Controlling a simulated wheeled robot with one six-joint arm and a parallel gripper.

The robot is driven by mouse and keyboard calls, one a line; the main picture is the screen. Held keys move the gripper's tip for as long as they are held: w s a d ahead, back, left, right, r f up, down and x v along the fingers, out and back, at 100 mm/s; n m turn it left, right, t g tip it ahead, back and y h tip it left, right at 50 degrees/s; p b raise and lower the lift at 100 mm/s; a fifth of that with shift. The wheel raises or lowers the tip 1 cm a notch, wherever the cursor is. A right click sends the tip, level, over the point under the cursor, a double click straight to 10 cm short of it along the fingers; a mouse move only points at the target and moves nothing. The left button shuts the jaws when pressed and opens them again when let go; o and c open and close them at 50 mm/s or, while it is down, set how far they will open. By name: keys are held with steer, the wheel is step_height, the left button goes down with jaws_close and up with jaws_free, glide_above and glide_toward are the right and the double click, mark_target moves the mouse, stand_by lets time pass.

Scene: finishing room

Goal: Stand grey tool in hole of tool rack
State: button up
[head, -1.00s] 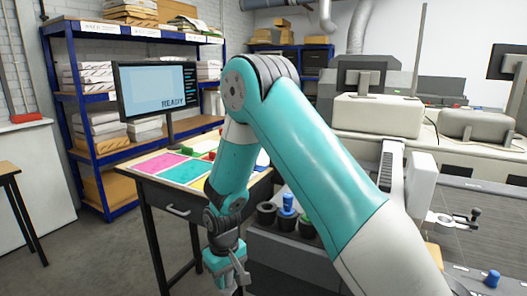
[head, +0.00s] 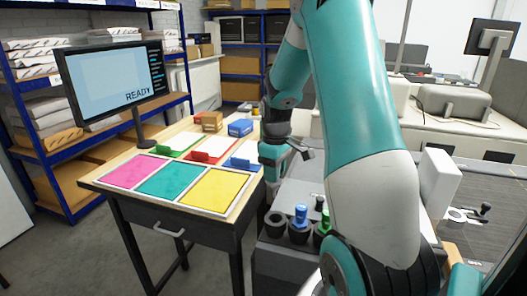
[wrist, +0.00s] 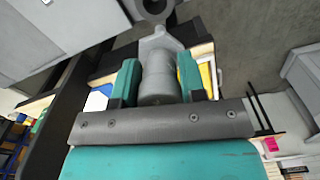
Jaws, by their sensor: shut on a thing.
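My gripper (head: 285,156) hangs over the gap at the table's right edge, above and behind the tool rack. In the wrist view its two teal fingers (wrist: 158,80) are shut on the grey tool (wrist: 158,72). The tool has a thick round grip between the fingers and a ring-shaped end pointing away from the gripper. In the head view the tool is small and hard to make out. The tool rack (head: 275,257) stands below, with dark round holders on top. A blue tool (head: 301,214) and a green tool (head: 323,226) stand in it; my arm hides its right side.
The table (head: 140,207) at left carries magenta, teal and yellow panels, trays and small boxes. A monitor (head: 110,88) reading READY stands on it. Grey machines (head: 453,105) fill the right. Blue shelves (head: 95,120) stand behind. Floor is free at front left.

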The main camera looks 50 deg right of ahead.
mark_target(277, 185)
steer(key=shift+d+r, duration=0.4)
steer(key=shift+r, duration=0.05)
steer(key=shift+s+d+f+b, duration=0.1)
steer(key=shift+f+b, duration=0.65)
steer(key=shift+f, duration=0.1)
step_height(277, 185, down, 5)
steer(key=b, duration=0.4)
steer(key=shift+r, duration=0.2)
steer(key=shift+r+p, duration=0.15)
steer(key=shift+p, duration=0.2)
steer(key=shift+f+b, duration=1)
steer(key=shift+f, duration=0.45)
steer(key=shift+f, duration=0.15)
steer(key=shift+f+b, duration=0.45)
steer(key=shift+f, duration=0.15)
steer(key=shift+f, duration=0.15)
